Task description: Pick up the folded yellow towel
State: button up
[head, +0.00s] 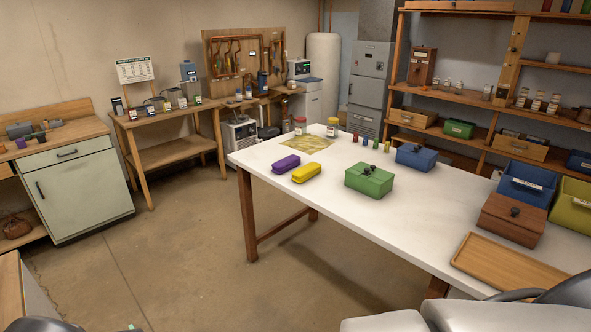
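A small bright yellow rounded block-like bundle (306,173) lies on the near left part of the white table (330,207). It may be the folded towel, but its material is too small to tell. A flat dull-yellow sheet (309,144) lies farther back on the table and could also be cloth. My gripper is not in view. Pale and dark parts at the bottom right edge seem to be mine.
A green lidded box (369,180) stands right of the yellow bundle, with a blue box (416,157) behind. Jars (332,128) stand at the far edge. A brown box (512,219) and wooden tray (507,266) occupy the right. The floor left of the table is clear.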

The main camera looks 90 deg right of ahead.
aim_at(302, 175)
jog(key=z, duration=2.95)
jog(key=i, duration=0.6)
jog(key=i+j+z, duration=0.15)
jog(key=i, duration=1.1)
jog(key=i+j+z, duration=0.1)
jog(key=i, duration=0.5)
